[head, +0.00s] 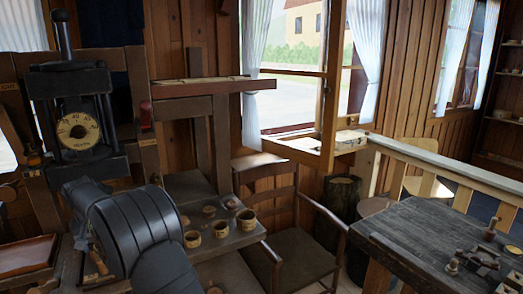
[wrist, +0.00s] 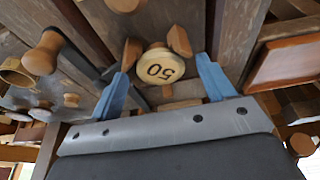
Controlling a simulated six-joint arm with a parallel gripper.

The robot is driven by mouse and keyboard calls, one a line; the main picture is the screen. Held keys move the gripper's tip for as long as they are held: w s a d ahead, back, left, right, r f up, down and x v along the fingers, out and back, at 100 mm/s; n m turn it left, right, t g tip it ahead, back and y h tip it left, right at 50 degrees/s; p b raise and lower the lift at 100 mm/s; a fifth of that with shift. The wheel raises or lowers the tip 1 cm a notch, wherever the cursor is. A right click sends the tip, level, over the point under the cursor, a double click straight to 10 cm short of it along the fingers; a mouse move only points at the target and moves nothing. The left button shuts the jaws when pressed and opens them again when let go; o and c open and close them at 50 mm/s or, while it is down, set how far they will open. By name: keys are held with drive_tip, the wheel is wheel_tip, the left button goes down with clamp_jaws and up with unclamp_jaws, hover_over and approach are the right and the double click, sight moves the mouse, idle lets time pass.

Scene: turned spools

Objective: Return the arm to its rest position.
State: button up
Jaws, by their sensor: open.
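My gripper (wrist: 165,66) shows in the wrist view with its two blue fingers apart. A round pale wooden spool end marked 50 (wrist: 160,68) appears between and beyond the fingers; I cannot tell how far off it is. Nothing is visibly clamped. Wooden pieces stand on either side of the spool. In the head view the fingers do not show; a dark ribbed body, seemingly my arm (head: 135,228), fills the lower left and hides part of the bench.
Several marked wooden spools, one of them a pale one (head: 246,220), stand on the grey bench (head: 190,185). A dial device (head: 78,132) rises at left above a brown tray (head: 25,257). A chair (head: 285,245) and dark table (head: 400,235) stand at right.

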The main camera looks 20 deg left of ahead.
drive_tip(key=shift+r, duration=2.05)
